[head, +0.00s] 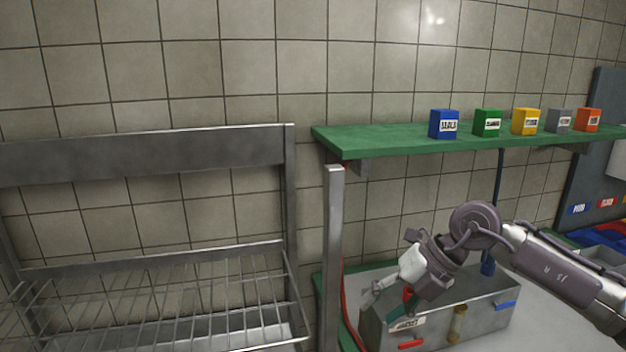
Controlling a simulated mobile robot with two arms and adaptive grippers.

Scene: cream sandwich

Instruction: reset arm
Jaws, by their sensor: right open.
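My right arm comes in from the right, and its gripper (376,292) points left and down, in front of the left part of a grey metal box. The gripper is open. I see nothing held between its fingers, though the fingertips are small in the picture. My left gripper is out of view.
The grey box (485,318) stands on a light counter at lower right. A green shelf (390,141) above carries several coloured boxes, including a blue one (443,124). A metal post (333,250) and wire rack (170,300) stand left. Coloured bins (598,240) lie far right.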

